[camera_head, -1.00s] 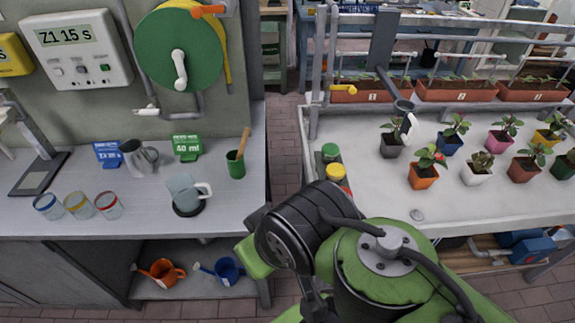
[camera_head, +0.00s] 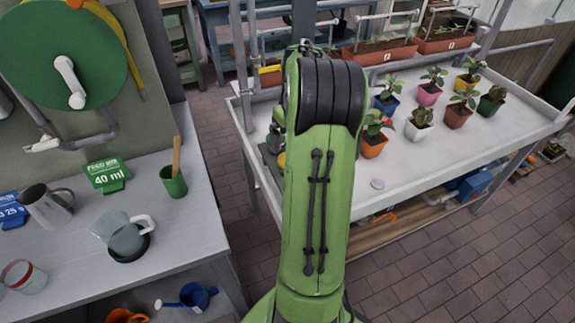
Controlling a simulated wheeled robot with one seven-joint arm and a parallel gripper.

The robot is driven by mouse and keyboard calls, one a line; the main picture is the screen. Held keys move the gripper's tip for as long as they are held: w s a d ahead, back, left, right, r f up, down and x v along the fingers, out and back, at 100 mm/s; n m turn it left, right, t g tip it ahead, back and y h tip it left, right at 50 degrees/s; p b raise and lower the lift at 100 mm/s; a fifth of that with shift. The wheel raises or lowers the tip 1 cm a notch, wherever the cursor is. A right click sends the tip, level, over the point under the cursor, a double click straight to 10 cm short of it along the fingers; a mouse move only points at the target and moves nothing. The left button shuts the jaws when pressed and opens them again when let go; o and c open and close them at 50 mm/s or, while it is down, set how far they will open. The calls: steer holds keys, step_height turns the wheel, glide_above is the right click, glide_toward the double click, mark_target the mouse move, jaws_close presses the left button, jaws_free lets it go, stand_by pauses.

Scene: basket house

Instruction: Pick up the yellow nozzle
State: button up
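A small yellow piece that looks like the yellow nozzle (camera_head: 269,70) shows at the rail along the back left of the white plant bench (camera_head: 410,185). It is small and partly cut off by my arm, so its exact shape is unclear. My green arm rises through the middle of the view, in front of the bench's left end. My gripper is hidden behind the arm's black joint, so neither its fingers nor anything in them shows.
Several potted plants, such as the orange pot (camera_head: 372,146), stand on the bench. A grey counter (camera_head: 190,235) at left holds a jug (camera_head: 48,205), a pitcher (camera_head: 120,236) and a green cup (camera_head: 174,184). Brick floor (camera_head: 480,270) lies clear at lower right.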

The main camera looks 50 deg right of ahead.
steer(key=f+b, duration=0.1)
steer(key=f, duration=0.2)
steer(key=w+f+b, duration=0.1)
steer(key=f, duration=0.3)
steer(key=f+b, duration=0.1)
steer(key=f, duration=0.3)
steer(key=shift+w+d, duration=0.15)
steer(key=shift+d, duration=0.05)
steer(key=shift+r, duration=0.1)
steer(key=c, duration=1.1)
step_height(320, 180, up, 10)
steer(key=p, duration=0.3)
steer(key=w+a+r+p, duration=0.1)
steer(key=w+a, duration=0.4)
steer(key=a, duration=0.3)
steer(key=w+a+r+p, duration=0.1)
steer(key=w+a, duration=0.4)
steer(key=a, duration=0.3)
steer(key=w+a+r+p, duration=0.1)
steer(key=a+p, duration=0.1)
steer(key=a, duration=1.6)
steer(key=shift+a, duration=0.4)
